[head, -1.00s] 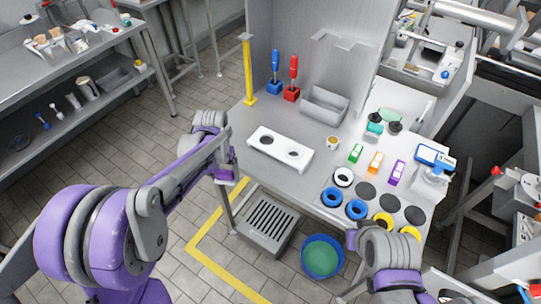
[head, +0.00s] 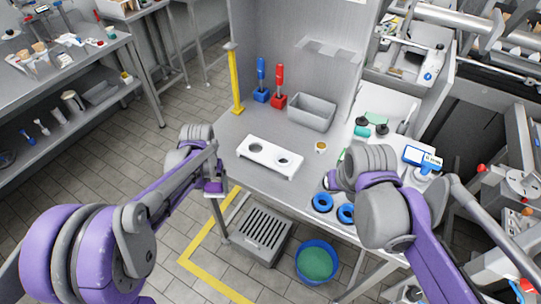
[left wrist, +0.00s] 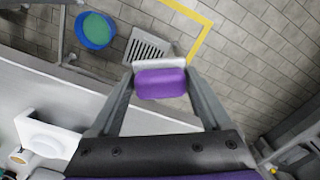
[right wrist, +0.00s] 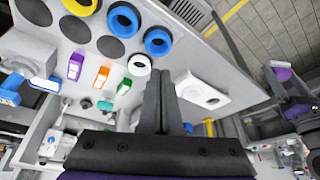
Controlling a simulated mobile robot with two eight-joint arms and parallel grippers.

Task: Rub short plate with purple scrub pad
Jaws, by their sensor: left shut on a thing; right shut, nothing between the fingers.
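My left gripper (left wrist: 160,78) is shut on the purple scrub pad (left wrist: 161,86), which sits between its fingertips with a pale strip along its far side. The pad is out over the floor in front of the table edge, and also shows in the right wrist view (right wrist: 283,75). A white plate with two round holes (head: 270,158) lies on the table, apart from the pad; I cannot tell if it is the short plate. My right gripper (right wrist: 162,78) is shut and empty above the table's front; in the head view my right arm hides it.
Blue rings (head: 323,202), a white ring (right wrist: 139,65) and yellow rings (right wrist: 80,6) lie on the table's right part. Coloured blocks (right wrist: 101,76) lie behind them. A grey bin (head: 312,110) stands at the back. A blue bucket (head: 316,262) stands on the floor.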

